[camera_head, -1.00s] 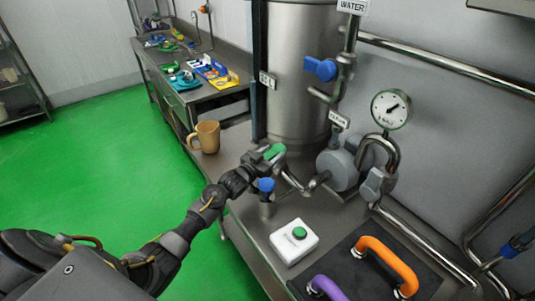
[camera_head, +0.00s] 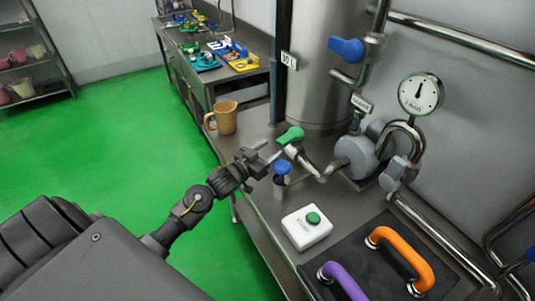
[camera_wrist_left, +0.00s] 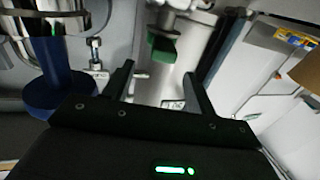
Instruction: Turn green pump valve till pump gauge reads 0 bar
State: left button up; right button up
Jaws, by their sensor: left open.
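The green valve handle (camera_head: 290,137) sits on a metal pipe that leads to the grey pump (camera_head: 355,157). My left gripper (camera_head: 269,151) is open and empty, just left of the green handle and apart from it. In the left wrist view the green handle (camera_wrist_left: 161,47) shows ahead of my open left gripper (camera_wrist_left: 158,73), beyond the fingertips. The round pump gauge (camera_head: 420,94) stands above the pump; its needle points about straight up, and its scale is too small to read. My right gripper is out of view.
A blue-topped valve (camera_head: 283,168) stands just below the gripper, close to it. A white box with a green button (camera_head: 307,228), an orange handle (camera_head: 402,256) and a purple handle (camera_head: 345,280) are nearer. A tan mug (camera_head: 222,117) stands at the counter's left edge.

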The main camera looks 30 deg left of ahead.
pick_arm(q)
jog(key=shift+s+a, duration=0.1)
jog(key=shift+s, duration=0.25)
